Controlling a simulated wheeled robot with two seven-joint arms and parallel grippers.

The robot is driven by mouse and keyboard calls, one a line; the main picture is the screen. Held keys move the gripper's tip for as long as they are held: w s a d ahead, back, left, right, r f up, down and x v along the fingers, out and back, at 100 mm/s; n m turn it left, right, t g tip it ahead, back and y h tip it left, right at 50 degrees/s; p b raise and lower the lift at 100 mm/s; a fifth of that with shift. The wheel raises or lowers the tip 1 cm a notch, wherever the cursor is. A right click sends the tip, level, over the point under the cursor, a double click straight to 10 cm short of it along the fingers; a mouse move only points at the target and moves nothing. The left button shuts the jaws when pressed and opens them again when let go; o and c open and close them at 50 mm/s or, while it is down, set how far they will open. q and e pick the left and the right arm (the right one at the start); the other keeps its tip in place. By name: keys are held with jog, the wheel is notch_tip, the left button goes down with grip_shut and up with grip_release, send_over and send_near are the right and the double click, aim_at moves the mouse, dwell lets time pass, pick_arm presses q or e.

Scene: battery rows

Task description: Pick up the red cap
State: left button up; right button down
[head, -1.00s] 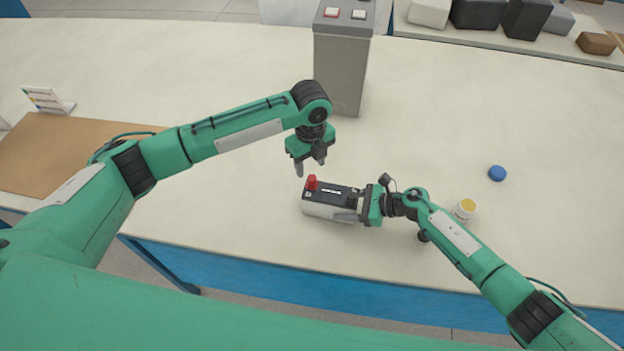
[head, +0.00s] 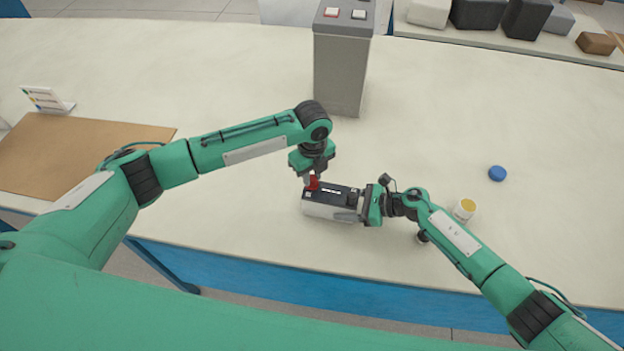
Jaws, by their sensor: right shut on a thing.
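The red cap (head: 313,184) sits on the left end of a black and light grey battery (head: 325,210) on the table. My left gripper (head: 314,178) points down at the cap from above, with its fingers around it and partly hiding it. The fingers look apart; I cannot see whether they touch the cap. My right gripper (head: 367,208) is shut on the right end of the battery, from the side.
A white jar with a yellow top (head: 464,209) stands near my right arm. A blue cap (head: 497,173) lies farther right. A grey pedestal with buttons (head: 342,75) stands behind. A brown board (head: 60,150) lies at left. The table's front edge is close to the battery.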

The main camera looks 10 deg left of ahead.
pick_arm(q)
jog(key=shift+r, duration=0.15)
notch_tip(320, 180, up, 10)
jog(key=shift+f, duration=0.1)
dwell(0.5)
jog(key=shift+o, duration=0.5)
jog(key=shift+c, duration=0.6)
jog(key=shift+r, duration=0.7)
notch_tip(320, 180, up, 5)
send_over(312, 177)
jog(key=shift+f, duration=0.1)
dwell(0.5)
pick_arm(e)
jog(key=shift+c, duration=1.8)
grip_release()
